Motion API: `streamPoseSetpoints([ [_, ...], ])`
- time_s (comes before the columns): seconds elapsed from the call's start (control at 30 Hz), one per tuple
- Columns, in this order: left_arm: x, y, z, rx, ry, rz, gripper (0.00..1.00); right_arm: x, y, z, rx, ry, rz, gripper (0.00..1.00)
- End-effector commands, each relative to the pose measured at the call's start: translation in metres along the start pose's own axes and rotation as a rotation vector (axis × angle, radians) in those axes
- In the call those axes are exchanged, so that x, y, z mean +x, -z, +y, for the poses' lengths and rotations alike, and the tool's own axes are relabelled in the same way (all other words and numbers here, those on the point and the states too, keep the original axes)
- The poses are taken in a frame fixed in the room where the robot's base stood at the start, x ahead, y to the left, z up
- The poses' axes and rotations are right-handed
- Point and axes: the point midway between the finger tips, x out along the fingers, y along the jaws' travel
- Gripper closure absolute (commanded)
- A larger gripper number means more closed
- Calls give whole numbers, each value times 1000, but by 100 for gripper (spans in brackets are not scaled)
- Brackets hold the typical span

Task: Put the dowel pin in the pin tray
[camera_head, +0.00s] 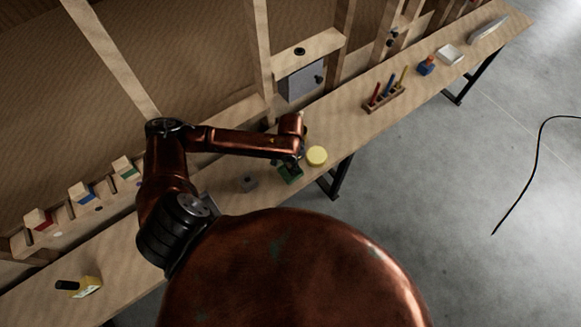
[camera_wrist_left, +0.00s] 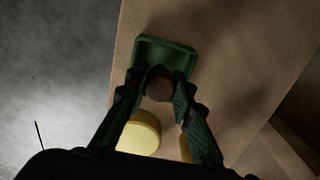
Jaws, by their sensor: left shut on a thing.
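The dowel pin (camera_wrist_left: 159,84) shows end-on as a dark brown round shape in the left wrist view. My left gripper (camera_wrist_left: 158,92) is shut on it, with one finger at each side. The pin tray (camera_wrist_left: 165,50) is a small green open box just beyond the fingertips. The pin's end overlaps the tray's near side in this view; I cannot tell its height or whether it touches. In the head view, the tray (camera_head: 291,176) lies on the bench under my left gripper (camera_head: 290,163), and the pin cannot be made out. My right gripper is not in view.
A yellow round disc (camera_head: 316,156) lies close beside the tray. A rack of coloured pegs (camera_head: 384,98) stands farther along the narrow bench (camera_head: 345,135). A grey box (camera_head: 301,82) is at the wall.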

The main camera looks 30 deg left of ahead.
Motion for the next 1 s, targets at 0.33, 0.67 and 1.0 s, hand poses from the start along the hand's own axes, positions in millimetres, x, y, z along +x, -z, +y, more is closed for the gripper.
streamPoseSetpoints([
  [0.33, 9, 0, 0, -1, 1, 2, 100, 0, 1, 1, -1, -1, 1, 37],
  [0.67, 11, 0, -1, -1, 1, 2, 70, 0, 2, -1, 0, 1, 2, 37],
  [1.0, -12, 1, -1, 0, 2, 4, 70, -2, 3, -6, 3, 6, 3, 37],
])
